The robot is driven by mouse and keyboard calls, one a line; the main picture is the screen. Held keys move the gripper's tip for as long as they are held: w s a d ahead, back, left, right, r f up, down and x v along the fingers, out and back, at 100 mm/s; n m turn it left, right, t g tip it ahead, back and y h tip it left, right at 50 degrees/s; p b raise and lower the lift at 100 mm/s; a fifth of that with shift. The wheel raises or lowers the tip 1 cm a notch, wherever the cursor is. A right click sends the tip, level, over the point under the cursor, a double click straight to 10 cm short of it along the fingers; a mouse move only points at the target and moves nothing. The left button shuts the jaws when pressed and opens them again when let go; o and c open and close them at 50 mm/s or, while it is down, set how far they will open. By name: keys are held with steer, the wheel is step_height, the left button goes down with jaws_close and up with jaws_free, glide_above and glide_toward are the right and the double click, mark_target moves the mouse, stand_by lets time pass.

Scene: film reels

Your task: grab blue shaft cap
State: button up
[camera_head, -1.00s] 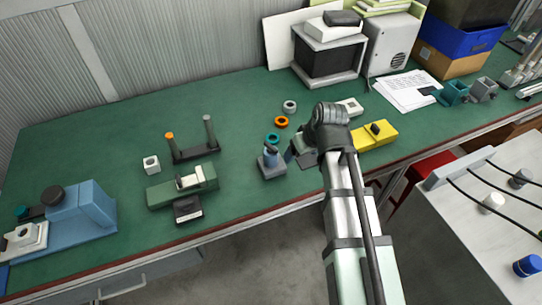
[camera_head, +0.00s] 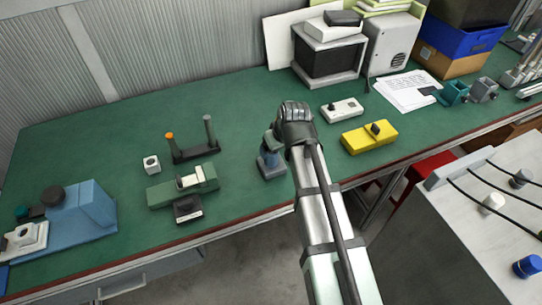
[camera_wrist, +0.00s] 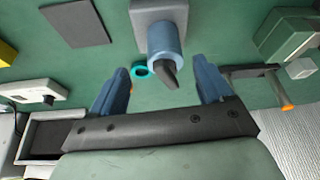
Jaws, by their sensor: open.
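A light-blue cylinder (camera_wrist: 165,45) with a dark angled tip stands on a small grey base (camera_wrist: 147,10) in the wrist view. This blue-grey stand (camera_head: 271,167) also shows in the head view, partly behind my arm. My gripper (camera_wrist: 161,70) is open, its two blue fingers on either side of the cylinder's near end, with gaps and nothing held. I cannot tell whether the fingers are level with the cylinder. A teal ring (camera_wrist: 140,71) lies beside the cylinder. A darker blue capped knob (camera_head: 527,265) stands on the grey bench at the right of the head view.
A green fixture (camera_head: 183,186), a two-post stand (camera_head: 195,152) and a white block (camera_head: 151,164) stand to the left. A white switch box (camera_head: 342,109) and yellow box (camera_head: 369,138) stand to the right.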

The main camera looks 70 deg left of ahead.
mark_target(272, 160)
steer(key=shift+s+x, duration=0.2)
steer(key=shift+x, duration=1.25)
steer(key=shift+s+x, duration=0.15)
steer(key=shift+x, duration=1.35)
steer(key=shift+c, duration=0.2)
steer(key=c, duration=1.2)
steer(key=shift+o, duration=0.2)
steer(key=shift+r, duration=0.15)
